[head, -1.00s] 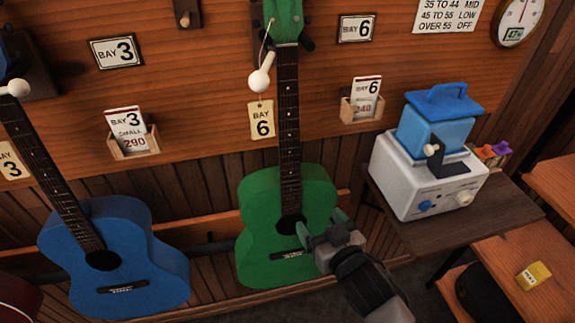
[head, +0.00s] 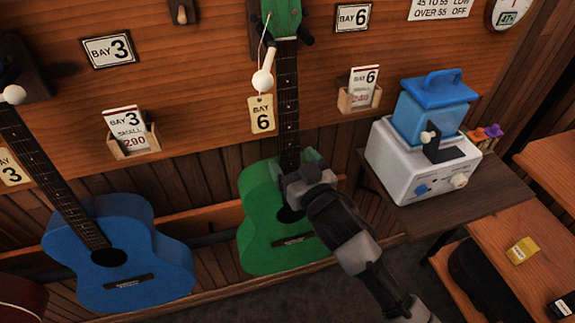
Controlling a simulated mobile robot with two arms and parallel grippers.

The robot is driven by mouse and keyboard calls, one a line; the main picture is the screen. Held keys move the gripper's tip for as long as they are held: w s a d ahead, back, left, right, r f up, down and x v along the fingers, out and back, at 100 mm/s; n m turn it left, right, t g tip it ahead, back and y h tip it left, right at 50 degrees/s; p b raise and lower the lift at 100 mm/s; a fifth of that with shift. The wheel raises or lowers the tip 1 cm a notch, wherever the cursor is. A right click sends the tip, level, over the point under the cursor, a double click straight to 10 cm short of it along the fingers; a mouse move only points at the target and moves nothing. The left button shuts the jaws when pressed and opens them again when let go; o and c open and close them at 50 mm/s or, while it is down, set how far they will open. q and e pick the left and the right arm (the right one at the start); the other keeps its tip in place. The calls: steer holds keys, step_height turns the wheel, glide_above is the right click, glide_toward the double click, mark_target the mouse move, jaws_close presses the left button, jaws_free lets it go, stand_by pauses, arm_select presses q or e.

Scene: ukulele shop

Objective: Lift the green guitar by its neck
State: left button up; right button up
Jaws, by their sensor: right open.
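The green guitar (head: 262,227) hangs upright against the wooden wall in the head view, its green headstock at the top edge. Its long dark neck (head: 287,100) runs down to the body. My right gripper (head: 294,172) is in front of the guitar, at the lower end of the neck where it meets the body. It is open, and my wrist and arm hide the right part of the body and part of the sound hole. I cannot tell whether the fingers touch the neck. My left gripper is not in view.
A blue guitar (head: 150,260) hangs to the left. A white bay 6 tag (head: 262,114) hangs close beside the neck, below a white knob (head: 262,80). A card holder (head: 360,98) is on the wall. A white and blue machine (head: 410,165) stands on a side table (head: 420,215) at right.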

steer(key=shift+x, duration=0.95)
steer(key=shift+s, duration=0.1)
steer(key=shift+c, duration=0.2)
jaws_close()
steer(key=shift+r, duration=0.2)
